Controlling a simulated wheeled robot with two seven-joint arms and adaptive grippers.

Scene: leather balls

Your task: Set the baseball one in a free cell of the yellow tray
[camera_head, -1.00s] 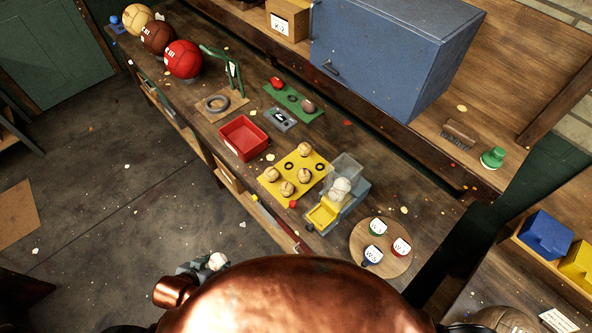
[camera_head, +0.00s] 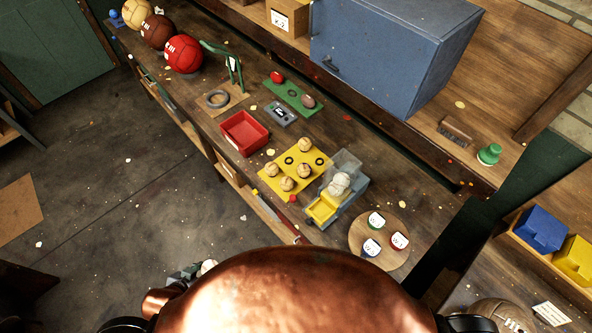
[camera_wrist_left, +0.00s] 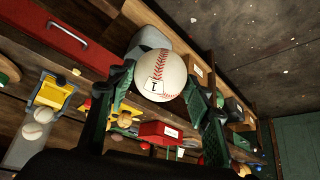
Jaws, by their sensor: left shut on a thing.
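My left gripper (camera_wrist_left: 160,85) is shut on a white baseball (camera_wrist_left: 160,76) with red stitching and a label, shown large in the left wrist view. In the head view the same gripper (camera_head: 195,269) shows at the lower left, partly hidden behind my copper body, in front of the bench and well away from the tray. The yellow tray (camera_head: 270,180) lies on the bench and holds several tan balls (camera_head: 303,170). Two cells with dark rings (camera_head: 320,161) are empty. My right gripper is out of view.
A grey-and-yellow dispenser (camera_head: 324,208) with white balls stands right beside the tray. A red bin (camera_head: 243,134) sits to its upper left. A round board (camera_head: 365,248) with labelled pots lies at the lower right. The large blue cabinet (camera_head: 390,50) stands behind.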

